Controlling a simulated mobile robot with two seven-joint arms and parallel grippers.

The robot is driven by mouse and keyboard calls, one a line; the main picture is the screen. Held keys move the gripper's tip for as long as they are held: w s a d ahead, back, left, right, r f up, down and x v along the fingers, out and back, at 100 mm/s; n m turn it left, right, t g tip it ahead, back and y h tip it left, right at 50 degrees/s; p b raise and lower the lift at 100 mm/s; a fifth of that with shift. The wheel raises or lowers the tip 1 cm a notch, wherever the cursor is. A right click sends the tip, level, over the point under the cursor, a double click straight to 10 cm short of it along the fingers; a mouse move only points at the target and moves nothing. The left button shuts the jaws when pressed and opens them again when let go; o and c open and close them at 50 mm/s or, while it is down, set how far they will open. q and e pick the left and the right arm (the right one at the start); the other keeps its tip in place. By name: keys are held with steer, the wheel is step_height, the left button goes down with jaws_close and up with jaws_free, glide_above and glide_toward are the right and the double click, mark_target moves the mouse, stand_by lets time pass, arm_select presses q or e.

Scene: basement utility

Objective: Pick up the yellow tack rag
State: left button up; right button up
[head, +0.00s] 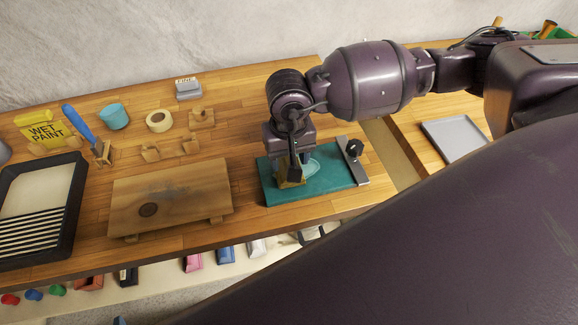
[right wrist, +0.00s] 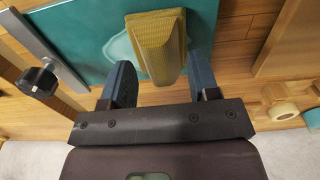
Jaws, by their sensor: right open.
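The yellow tack rag (right wrist: 158,42) is a folded, block-like pad lying on the teal mat (right wrist: 85,30) in the right wrist view. In the head view the rag (head: 292,182) is mostly hidden behind my right gripper (head: 290,176). In the wrist view my right gripper (right wrist: 162,85) is open, with one dark finger on either side of the rag's near end. I cannot tell whether the fingers touch it. The rag appears to be still on the mat. My left gripper is not in view.
A metal bar with a black knob (head: 354,149) lies along the mat's right edge. A wooden board (head: 190,190) stands left of the mat. Farther left are a black tray (head: 70,205), a brush (head: 79,122), a tape roll (head: 159,121) and a yellow sign (head: 42,130).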

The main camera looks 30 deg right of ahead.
steer(key=shift+f, duration=0.85)
steer(key=c, duration=1)
step_height(320, 180, up, 20)
steer(key=shift+b, duration=0.45)
